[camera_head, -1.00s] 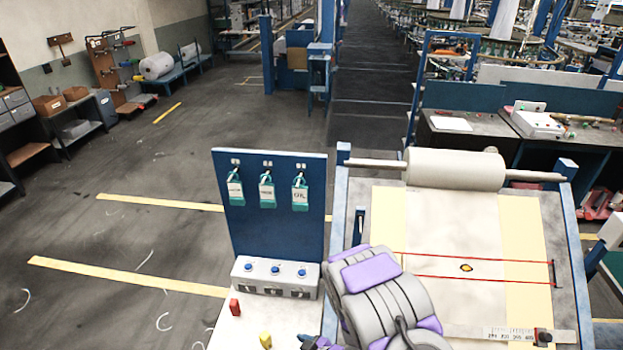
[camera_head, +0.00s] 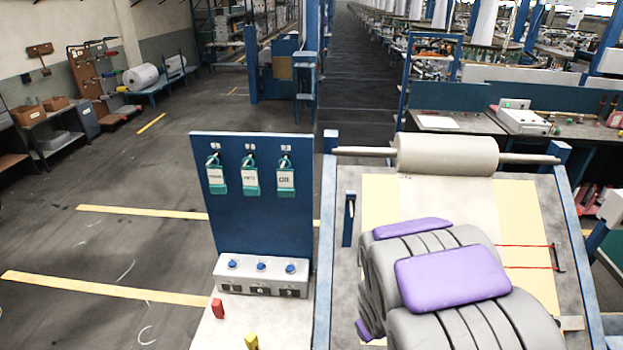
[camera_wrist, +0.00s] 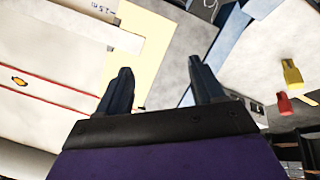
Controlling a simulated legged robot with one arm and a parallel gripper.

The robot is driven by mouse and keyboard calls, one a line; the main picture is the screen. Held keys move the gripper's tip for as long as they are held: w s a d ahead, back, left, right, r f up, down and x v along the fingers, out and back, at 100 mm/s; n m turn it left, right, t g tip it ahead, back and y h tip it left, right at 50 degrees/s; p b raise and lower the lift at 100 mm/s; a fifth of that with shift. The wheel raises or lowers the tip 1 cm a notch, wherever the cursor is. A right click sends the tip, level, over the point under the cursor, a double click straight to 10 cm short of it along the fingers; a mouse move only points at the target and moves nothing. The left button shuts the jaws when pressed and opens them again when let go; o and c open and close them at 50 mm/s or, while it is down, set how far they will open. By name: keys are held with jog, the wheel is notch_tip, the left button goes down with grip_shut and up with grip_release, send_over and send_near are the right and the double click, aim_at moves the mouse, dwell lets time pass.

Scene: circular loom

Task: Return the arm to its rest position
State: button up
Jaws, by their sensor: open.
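My gripper (camera_wrist: 160,67) shows in the wrist view with its two dark fingers spread apart and nothing between them. Below the fingers in that view are the pale sloped board and part of the white bench top. In the head view my grey and purple arm is folded large across the lower right, in front of the sloped board (camera_head: 345,265). The arm hides the gripper there.
A blue panel with hanging tags (camera_head: 225,230) stands behind a button box (camera_head: 262,276). A red peg (camera_head: 218,309) and yellow peg (camera_head: 251,341) stand nearby. A cloth roll (camera_head: 445,155) tops the board. Open floor lies left.

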jog(key=s+r+m+g+b, duration=0.1)
jog(key=s+r+g+b, duration=0.1)
jog(key=s, duration=0.7)
jog(key=s+a+r+m+g+b, duration=0.1)
jog(key=s+b, duration=0.3)
jog(key=s, duration=0.5)
jog(key=s+r+m+g+y+b, duration=0.1)
jog(key=s+r+m+g+b, duration=0.2)
jog(key=s, duration=0.7)
jog(key=shift+a+r, duration=0.25)
